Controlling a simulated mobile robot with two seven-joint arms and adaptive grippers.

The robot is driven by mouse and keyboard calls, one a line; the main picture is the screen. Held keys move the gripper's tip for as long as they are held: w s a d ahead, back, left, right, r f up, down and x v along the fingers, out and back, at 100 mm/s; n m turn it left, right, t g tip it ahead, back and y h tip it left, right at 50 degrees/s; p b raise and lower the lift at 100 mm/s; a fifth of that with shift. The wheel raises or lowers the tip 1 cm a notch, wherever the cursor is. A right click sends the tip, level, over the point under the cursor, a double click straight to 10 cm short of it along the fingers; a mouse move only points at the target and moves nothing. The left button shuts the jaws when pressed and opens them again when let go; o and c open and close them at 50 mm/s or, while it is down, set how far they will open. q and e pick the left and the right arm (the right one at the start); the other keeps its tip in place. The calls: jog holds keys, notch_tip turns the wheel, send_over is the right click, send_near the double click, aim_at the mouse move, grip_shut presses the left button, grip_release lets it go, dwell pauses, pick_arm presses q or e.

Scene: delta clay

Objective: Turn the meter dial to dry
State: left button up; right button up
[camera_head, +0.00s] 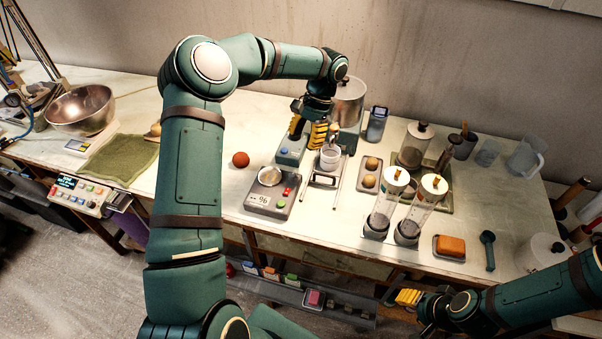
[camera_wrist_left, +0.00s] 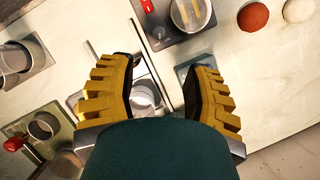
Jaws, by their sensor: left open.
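I cannot make out a dial or the word dry. A teal box (camera_head: 291,150) on the bench may be the meter; its top is partly hidden by my left gripper. In the left wrist view a teal edge (camera_wrist_left: 183,71) shows beside the right-hand finger. My left gripper (camera_head: 307,133) is above the bench, over the teal box and a small white cup (camera_head: 329,157). Its yellow fingers are spread and nothing is held between them in the left wrist view (camera_wrist_left: 160,92). My right gripper (camera_head: 409,298) is low at the bench's front edge, its opening unclear.
A handheld device (camera_head: 377,122) stands behind. Two glass cylinders (camera_head: 415,213) stand to the right.

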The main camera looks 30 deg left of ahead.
aim_at(292, 174)
pick_arm(q)
jog(key=x, duration=1.2)
jog(key=shift+f, duration=0.15)
